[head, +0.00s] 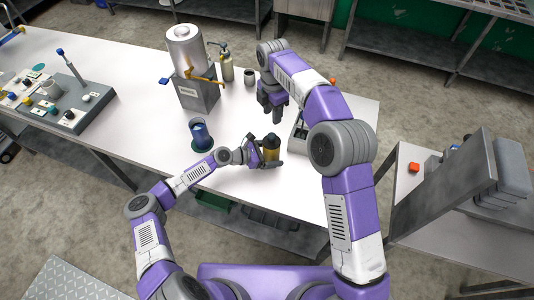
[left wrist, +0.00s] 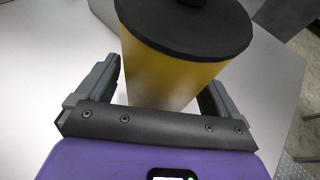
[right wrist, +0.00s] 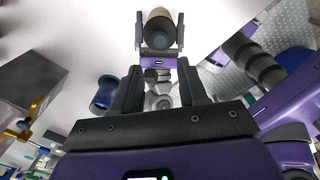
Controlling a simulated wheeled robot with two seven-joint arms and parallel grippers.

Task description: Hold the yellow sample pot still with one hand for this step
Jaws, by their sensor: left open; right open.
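The yellow sample pot (head: 271,154) with a dark lid stands upright near the front edge of the white table. My left gripper (head: 265,159) is low at the table, its jaws open around the pot. In the left wrist view the pot (left wrist: 165,72) sits between the two fingers, with a gap visible on the left; contact on the right cannot be told. My right gripper (head: 271,106) is open and empty, pointing down above the table behind the pot. The right wrist view shows the pot (right wrist: 158,28) beyond its fingertips, between the left gripper's fingers.
A blue cup (head: 200,136) stands left of the pot. A metal drum machine (head: 196,92) stands behind it. A bottle (head: 227,70) and small grey cup (head: 249,77) are at the back. A sample board (head: 70,122) lies far left. A white stand (head: 297,136) is partly hidden by my right arm.

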